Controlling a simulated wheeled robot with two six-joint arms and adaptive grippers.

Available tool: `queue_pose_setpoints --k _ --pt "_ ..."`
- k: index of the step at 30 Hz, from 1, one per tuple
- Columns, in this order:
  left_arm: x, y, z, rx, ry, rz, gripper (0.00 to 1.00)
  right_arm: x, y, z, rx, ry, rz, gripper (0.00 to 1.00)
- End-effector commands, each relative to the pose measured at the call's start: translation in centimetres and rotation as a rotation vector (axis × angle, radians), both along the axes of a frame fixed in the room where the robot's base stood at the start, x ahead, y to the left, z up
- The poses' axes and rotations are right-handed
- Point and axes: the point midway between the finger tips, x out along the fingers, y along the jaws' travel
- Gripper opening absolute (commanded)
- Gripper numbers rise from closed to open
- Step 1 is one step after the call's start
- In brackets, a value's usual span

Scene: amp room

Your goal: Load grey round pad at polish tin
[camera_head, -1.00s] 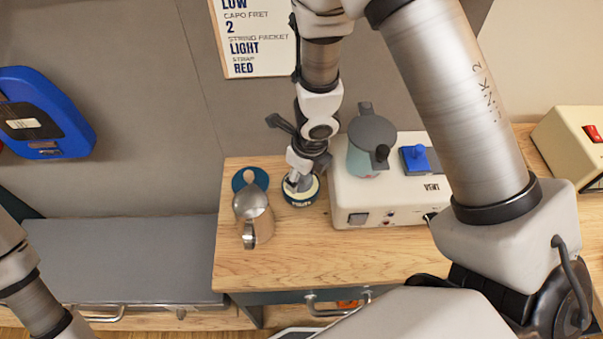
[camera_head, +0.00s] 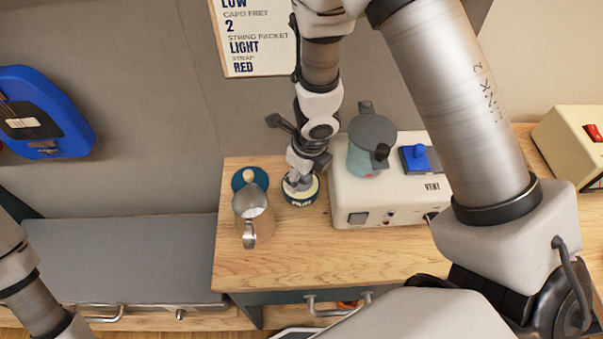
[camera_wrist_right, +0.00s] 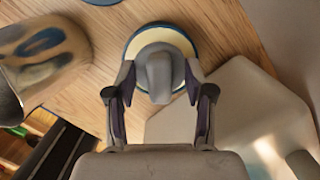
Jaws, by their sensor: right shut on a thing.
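The polish tin (camera_head: 304,199) stands on the wooden bench, a low round tin with a cream top and dark blue lettered side. My right gripper (camera_head: 301,168) reaches down onto it from above. In the right wrist view, my right gripper (camera_wrist_right: 158,82) is shut on the grey pad (camera_wrist_right: 158,72), whose raised grip fills the space between the fingers. The pad is over the middle of the tin (camera_wrist_right: 180,35); whether it presses on the cream top I cannot tell. My left arm shows at the lower left, its gripper out of frame.
A metal jug (camera_head: 252,213) stands close left of the tin, by a blue round item with a wooden knob (camera_head: 250,176). A cream box (camera_head: 345,200) with a teal pot (camera_head: 362,160) and blue switch (camera_head: 415,157) is close right. Bench is clear in front.

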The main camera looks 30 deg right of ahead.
Motion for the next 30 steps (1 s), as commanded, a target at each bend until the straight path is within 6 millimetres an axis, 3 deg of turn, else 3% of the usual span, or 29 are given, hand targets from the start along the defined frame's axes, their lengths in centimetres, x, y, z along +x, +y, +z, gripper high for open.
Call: queue_pose_setpoints --k 8,30 --pt "0.0 0.0 0.5 0.0 0.0 0.0 0.4 -0.1 0.0 0.4 0.0 0.003 0.001 0.25" --pt "0.0 0.0 6.9 0.0 0.0 0.0 0.4 -0.1 0.0 7.1 0.0 0.002 0.0 0.25"
